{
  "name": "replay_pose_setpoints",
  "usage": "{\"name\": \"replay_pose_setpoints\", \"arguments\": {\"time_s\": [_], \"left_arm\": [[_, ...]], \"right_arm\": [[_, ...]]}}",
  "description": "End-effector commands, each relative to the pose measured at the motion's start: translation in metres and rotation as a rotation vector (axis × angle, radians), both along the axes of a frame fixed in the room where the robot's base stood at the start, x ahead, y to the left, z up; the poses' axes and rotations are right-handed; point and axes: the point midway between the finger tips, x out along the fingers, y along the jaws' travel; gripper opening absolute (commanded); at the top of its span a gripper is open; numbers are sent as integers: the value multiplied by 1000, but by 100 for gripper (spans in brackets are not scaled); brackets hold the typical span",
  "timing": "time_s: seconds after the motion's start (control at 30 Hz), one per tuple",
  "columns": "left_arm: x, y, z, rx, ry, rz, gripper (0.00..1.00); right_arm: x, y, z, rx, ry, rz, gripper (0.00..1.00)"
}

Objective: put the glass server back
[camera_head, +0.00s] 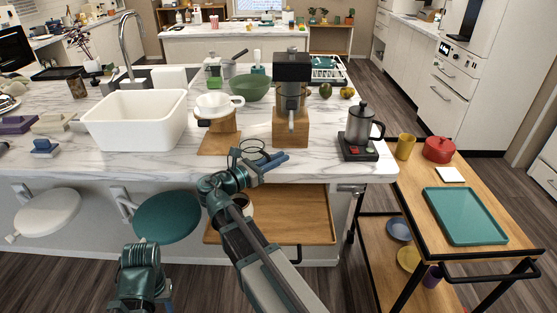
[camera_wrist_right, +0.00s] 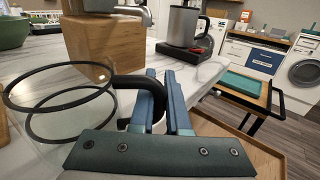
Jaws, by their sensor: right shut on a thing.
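The glass server (camera_head: 250,151) is clear, with dark rings and a black handle, near the front edge of the marble counter. In the right wrist view its rings (camera_wrist_right: 60,98) show at the left and the handle reaches to my fingers. My right gripper (camera_head: 272,161) is shut on that handle; its blue fingers (camera_wrist_right: 163,92) also show in the wrist view. Whether the server touches the counter is hard to tell. A white dripper (camera_head: 219,104) sits on a wooden stand (camera_head: 222,125) behind and left of it. My left arm shows at the bottom, but its fingers do not.
A grinder (camera_head: 292,85) on a wooden block (camera_head: 290,131) stands just behind the server. A steel kettle (camera_head: 360,122) on a black base (camera_head: 357,147) is to the right. A wooden drawer (camera_head: 300,215) is open below the counter, with a cup (camera_head: 243,205) in it.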

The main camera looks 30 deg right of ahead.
Motion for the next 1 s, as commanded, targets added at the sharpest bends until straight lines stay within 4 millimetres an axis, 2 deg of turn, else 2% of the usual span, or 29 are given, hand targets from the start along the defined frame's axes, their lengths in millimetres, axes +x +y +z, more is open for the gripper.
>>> {"name": "replay_pose_setpoints", "arguments": {"time_s": [0.03, 0.07, 0.2, 0.6, 1.0], "left_arm": [[0, 0, -3, 0, 0, 0, 45], [0, 0, -2, 0, 0, 0, 45], [0, 0, -2, 0, 0, 0, 45], [0, 0, 3, 0, 0, 0, 45], [0, 0, 2, 0, 0, 0, 45]], "right_arm": [[0, 0, -3, -1, 0, 0, 0], [0, 0, -2, 0, 0, 0, 18], [0, 0, -2, 0, 0, 0, 43], [0, 2, 3, 0, 0, 1, 44], [-11, 80, 2, 0, 0, 4, 44]]}}
